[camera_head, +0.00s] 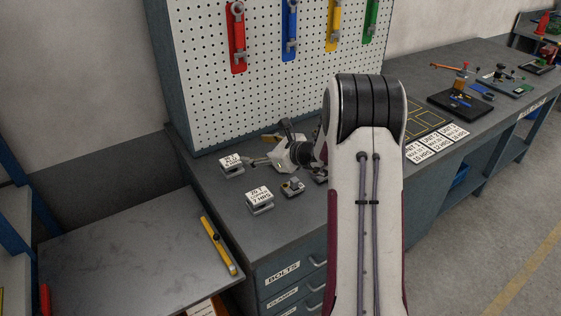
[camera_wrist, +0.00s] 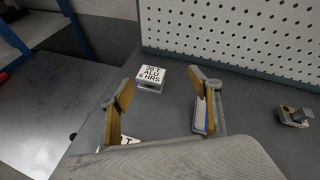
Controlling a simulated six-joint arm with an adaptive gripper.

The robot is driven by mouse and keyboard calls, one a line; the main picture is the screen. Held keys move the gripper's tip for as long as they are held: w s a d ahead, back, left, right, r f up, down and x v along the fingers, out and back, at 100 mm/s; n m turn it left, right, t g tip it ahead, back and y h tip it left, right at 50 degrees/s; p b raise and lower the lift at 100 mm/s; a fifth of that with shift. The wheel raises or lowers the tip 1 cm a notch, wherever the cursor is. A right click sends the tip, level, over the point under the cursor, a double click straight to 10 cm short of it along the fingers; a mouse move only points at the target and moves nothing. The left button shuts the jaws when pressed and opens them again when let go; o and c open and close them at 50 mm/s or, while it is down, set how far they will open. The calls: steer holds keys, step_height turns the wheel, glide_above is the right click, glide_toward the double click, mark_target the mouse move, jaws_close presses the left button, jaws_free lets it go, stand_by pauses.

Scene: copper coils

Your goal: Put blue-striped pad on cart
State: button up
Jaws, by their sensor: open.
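The cart (camera_head: 110,255) with a grey top stands at the left; its top also shows at the left of the wrist view (camera_wrist: 45,120). My gripper (camera_head: 254,161) is open above the bench, pointing left; in the wrist view its two fingers (camera_wrist: 157,102) stand apart with no object clearly held. I cannot pick out a blue-striped pad for certain. A thin blue and white strip (camera_wrist: 200,114) shows beside the right finger, and I cannot tell what it belongs to. One white-topped labelled block (camera_head: 231,164) sits near the gripper tips, another (camera_head: 259,199) nearer the front edge.
A yellow level (camera_head: 218,245) lies on the cart's right edge. A small grey part (camera_head: 293,186) lies on the bench. The pegboard (camera_head: 262,85) with hanging wrenches rises behind. Labelled cards (camera_head: 436,142) and tools lie farther right. The cart's middle is clear.

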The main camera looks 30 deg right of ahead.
steer(key=d+f+m+h, duration=0.1)
steer(key=d+f+m, duration=0.1)
steer(key=d, duration=0.1)
steer(key=d+f+m+h, duration=0.1)
steer(key=d+f+m, duration=0.1)
steer(key=d+f, duration=0.1)
steer(key=d+f+m+h, duration=0.1)
steer(key=d+f, duration=0.2)
steer(key=d, duration=0.2)
steer(key=shift+d+f+m+t, duration=0.1)
steer(key=shift+f+m+t, duration=0.2)
steer(key=shift+m, duration=0.1)
steer(key=shift+w, duration=0.1)
steer(key=shift+x, duration=1.25)
steer(key=shift+w, duration=0.1)
steer(key=shift+x, duration=2.5)
steer(key=shift+d, duration=0.1)
steer(key=shift+c, duration=0.3)
steer(key=c, duration=1)
